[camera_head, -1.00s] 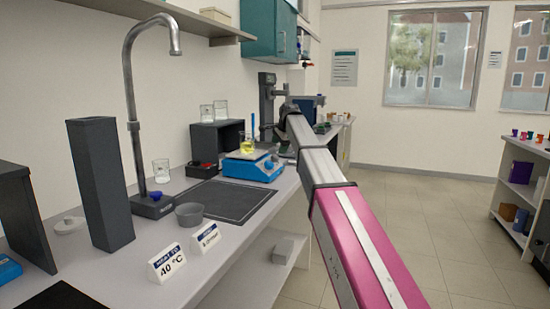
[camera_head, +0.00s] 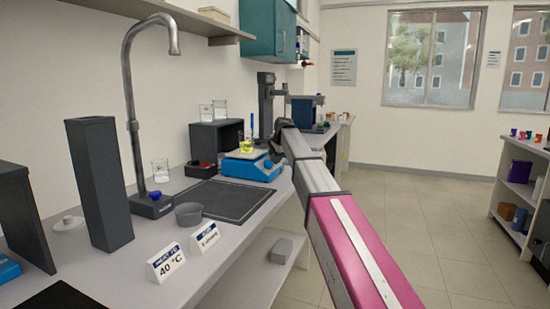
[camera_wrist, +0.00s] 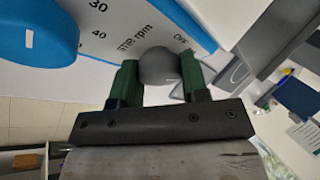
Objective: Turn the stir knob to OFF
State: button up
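The grey stir knob (camera_wrist: 160,66) sits on the stirrer's white front panel in the wrist view, between the printed words "STIR rpm" and "OFF". My gripper (camera_wrist: 162,76) has its two green fingers on either side of the knob, and they appear to touch it. The knob's pointer mark does not show. A large blue knob (camera_wrist: 38,32) is at the upper left of the same panel. In the head view the blue and white stirrer (camera_head: 252,168) stands on the bench with a beaker of yellow liquid (camera_head: 246,146) on top. My gripper is hidden there.
A dark mat (camera_head: 228,201) lies in front of the stirrer. A grey bowl (camera_head: 188,213), two label cards (camera_head: 166,263) and a tall tap (camera_head: 131,110) are nearer on the bench. A microscope-like device (camera_head: 267,105) stands behind. The floor on the right is clear.

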jog(key=shift+n, duration=0.3)
jog(key=n+t+y, duration=0.1)
jog(key=n, duration=0.2)
jog(key=shift+s+d, duration=0.1)
jog(key=shift+n+t+y, duration=0.5)
jog(key=shift+n+y, duration=0.2)
jog(key=shift+n, duration=1.8)
jog(key=o, duration=0.9)
jog(key=v, duration=1)
jog(key=shift+s+d+r, duration=0.2)
jog(key=shift+s, duration=0.05)
